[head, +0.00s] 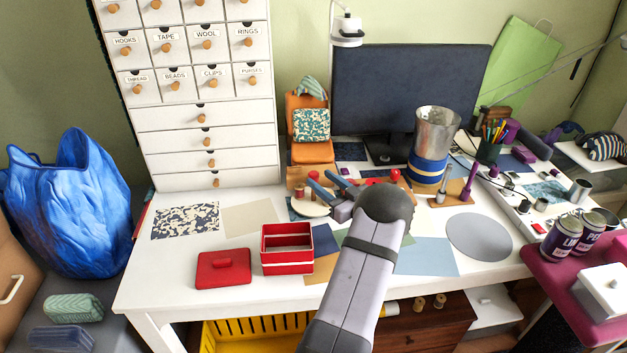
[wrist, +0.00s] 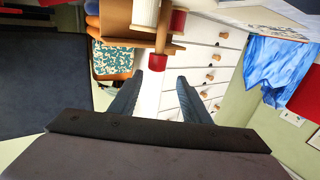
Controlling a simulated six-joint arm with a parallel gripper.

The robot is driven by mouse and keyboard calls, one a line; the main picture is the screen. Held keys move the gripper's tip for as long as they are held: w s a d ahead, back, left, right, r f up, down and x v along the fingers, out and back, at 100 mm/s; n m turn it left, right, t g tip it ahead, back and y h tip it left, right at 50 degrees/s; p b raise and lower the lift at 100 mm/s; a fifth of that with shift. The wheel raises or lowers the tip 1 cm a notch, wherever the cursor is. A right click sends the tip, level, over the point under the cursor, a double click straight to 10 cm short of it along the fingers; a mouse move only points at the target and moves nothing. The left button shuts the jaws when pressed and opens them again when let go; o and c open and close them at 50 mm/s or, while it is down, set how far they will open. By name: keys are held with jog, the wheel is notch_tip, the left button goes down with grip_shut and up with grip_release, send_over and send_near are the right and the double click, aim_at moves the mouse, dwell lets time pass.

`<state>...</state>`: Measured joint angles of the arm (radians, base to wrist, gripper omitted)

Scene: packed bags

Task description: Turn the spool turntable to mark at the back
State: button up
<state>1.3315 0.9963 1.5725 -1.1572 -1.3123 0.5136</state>
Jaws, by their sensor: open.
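The spool turntable (head: 309,210) is a small cream round disc on the white table, left of my gripper in the head view. A red spool (head: 298,191) stands on it. My gripper covers its right part, and I cannot make out a mark. My gripper (head: 318,179) is open, its two blue fingers reaching over the turntable's back right side. In the wrist view my gripper (wrist: 166,80) has nothing between its fingers. A red spool-like piece (wrist: 158,62) and a cream spool (wrist: 146,12) show just beyond the fingertips; contact cannot be told.
An orange bag (head: 309,152) with a patterned pouch stands close behind. The drawer cabinet (head: 200,120) is at the left. A metal cup (head: 437,125) and the monitor (head: 400,90) are to the right and back. A red box (head: 287,268) and red lid (head: 223,268) lie in front.

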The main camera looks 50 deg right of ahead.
aim_at(316, 179)
jog(key=shift+s+a+f+m+g+h, duration=0.15)
jog(key=shift+s+f+m+h, duration=0.2)
jog(key=shift+f+h, duration=0.15)
jog(key=shift+s+a+f+m+g+h, duration=0.1)
jog(key=shift+s+f+m+g+h, duration=0.05)
jog(key=shift+s+f+m+h, duration=0.3)
jog(key=shift+p+x, duration=0.35)
jog(key=shift+x, duration=3.5)
grip_shut()
